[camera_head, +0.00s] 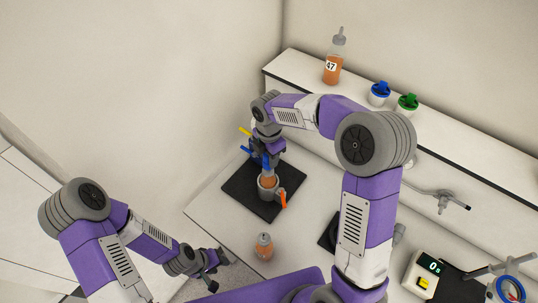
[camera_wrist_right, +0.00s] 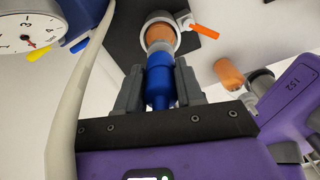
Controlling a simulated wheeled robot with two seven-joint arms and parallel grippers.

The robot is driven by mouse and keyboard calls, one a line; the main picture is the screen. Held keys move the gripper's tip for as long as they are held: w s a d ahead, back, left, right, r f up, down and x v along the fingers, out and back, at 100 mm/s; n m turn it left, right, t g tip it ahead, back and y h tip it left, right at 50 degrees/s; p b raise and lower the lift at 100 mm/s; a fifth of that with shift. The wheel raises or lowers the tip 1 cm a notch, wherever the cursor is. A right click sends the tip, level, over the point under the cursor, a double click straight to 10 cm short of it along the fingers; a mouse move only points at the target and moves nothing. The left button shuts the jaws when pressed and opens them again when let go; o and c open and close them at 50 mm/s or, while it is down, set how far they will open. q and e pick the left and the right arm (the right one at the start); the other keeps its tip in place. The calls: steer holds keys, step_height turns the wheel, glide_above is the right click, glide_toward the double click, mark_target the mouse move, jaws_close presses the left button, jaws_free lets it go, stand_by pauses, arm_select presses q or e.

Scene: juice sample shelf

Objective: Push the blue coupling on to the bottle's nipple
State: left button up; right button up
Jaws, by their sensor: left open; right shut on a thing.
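My right gripper (camera_head: 267,163) is shut on the blue coupling (camera_wrist_right: 160,84), which sits between its two grey fingers in the wrist view. The orange-filled bottle (camera_head: 268,181) stands in a grey round holder (camera_head: 262,193) with an orange lever, on a black mat. The coupling is directly over the bottle's top, in line with it; the bottle also shows in the wrist view (camera_wrist_right: 158,34). The nipple is hidden at the coupling's end, and I cannot tell how deep it sits inside. My left gripper (camera_head: 213,281) is open and empty at the lower left, low beside the counter.
A small orange bottle (camera_head: 264,247) stands loose on the counter in front of the mat. A shelf behind holds bottle 47 (camera_head: 333,62), a blue-topped cup (camera_head: 380,93) and a green-topped cup (camera_head: 407,103). A timer (camera_head: 426,270) stands at right. A dial gauge (camera_wrist_right: 30,25) is near my right wrist.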

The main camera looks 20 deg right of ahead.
steer(key=shift+f+b, duration=0.45)
steer(key=shift+f, duration=0.5)
stand_by(0.5)
steer(key=o, duration=1.1)
steer(key=shift+o, duration=0.2)
